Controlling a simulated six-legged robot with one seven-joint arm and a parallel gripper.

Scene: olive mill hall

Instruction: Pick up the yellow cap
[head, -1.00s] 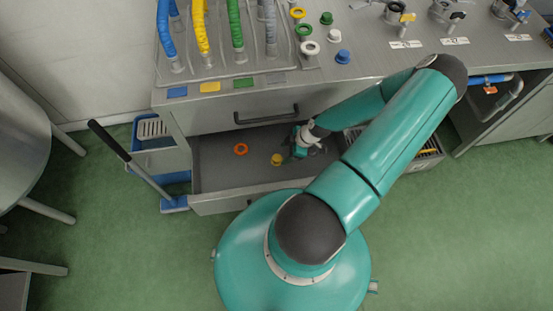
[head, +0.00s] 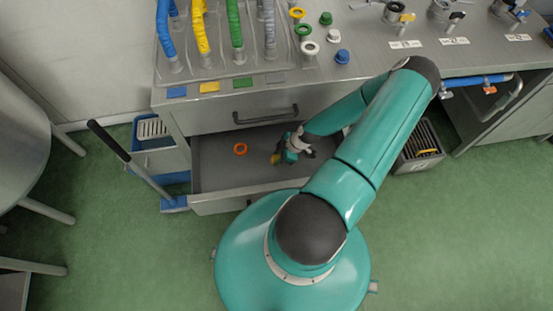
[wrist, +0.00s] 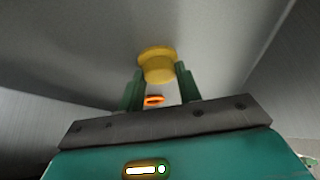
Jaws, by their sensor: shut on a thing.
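The yellow cap (wrist: 157,66) is between the two green fingertips of my gripper (wrist: 159,80) in the wrist view. My gripper is shut on it. In the head view my gripper (head: 278,158) is low inside the open drawer (head: 222,178), and only a small bit of yellow shows at its fingertips. I cannot tell whether the cap touches the drawer floor.
An orange ring (head: 240,149) lies in the drawer, left of my gripper. A blue squeegee-like tool (head: 130,165) leans at the drawer's left end. The counter above holds coloured hoses, rings and caps (head: 342,56). A grey crate (head: 418,150) stands on the floor at right.

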